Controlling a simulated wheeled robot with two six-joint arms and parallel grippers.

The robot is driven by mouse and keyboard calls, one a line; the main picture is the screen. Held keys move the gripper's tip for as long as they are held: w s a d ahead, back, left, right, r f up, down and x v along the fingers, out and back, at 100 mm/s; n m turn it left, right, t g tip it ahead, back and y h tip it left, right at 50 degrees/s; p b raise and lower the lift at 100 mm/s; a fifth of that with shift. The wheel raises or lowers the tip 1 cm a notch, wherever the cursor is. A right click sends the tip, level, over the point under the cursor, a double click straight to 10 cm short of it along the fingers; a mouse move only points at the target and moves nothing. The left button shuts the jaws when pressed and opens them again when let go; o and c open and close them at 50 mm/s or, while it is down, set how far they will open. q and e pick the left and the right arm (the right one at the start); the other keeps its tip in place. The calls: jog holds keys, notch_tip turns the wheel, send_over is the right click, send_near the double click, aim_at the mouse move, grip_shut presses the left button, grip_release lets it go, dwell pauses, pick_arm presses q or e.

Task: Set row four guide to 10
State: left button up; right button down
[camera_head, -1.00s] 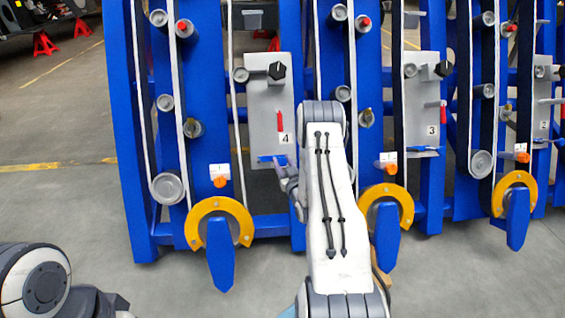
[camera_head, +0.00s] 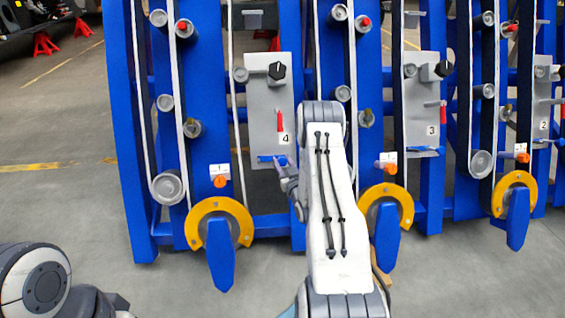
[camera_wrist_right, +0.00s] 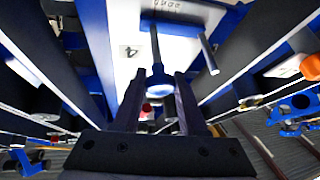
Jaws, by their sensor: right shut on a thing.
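The row four guide panel (camera_head: 263,95) is a grey plate with a black knob (camera_head: 277,71), a red pointer (camera_head: 280,122) and a "4" label. A blue handle (camera_head: 271,158) sits at its lower edge. In the right wrist view the blue handle's round end (camera_wrist_right: 159,86) lies between the dark fingers, below the white plate with the "4" (camera_wrist_right: 130,51). My right gripper (camera_wrist_right: 158,80) is shut on the blue handle. In the head view this gripper (camera_head: 284,172) is partly hidden by my right arm. My left arm shows at the lower left, its gripper out of view.
Similar panels marked 3 (camera_head: 424,100) and 2 (camera_head: 542,95) stand to the right. Blue frame posts with rollers and belts flank the panels. Yellow brackets with blue pointed parts (camera_head: 220,255) hang low in front. Open floor (camera_head: 60,200) lies to the left.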

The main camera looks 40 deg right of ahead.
jog(key=shift+w+a+p, duration=0.25)
jog(key=shift+a+p, duration=0.05)
jog(key=shift+a, duration=0.25)
jog(key=shift+c, duration=2.3)
grip_release()
jog(key=shift+d, duration=0.1)
jog(key=p+v, duration=0.3)
jog(key=v, duration=0.7)
jog(key=shift+s, duration=0.25)
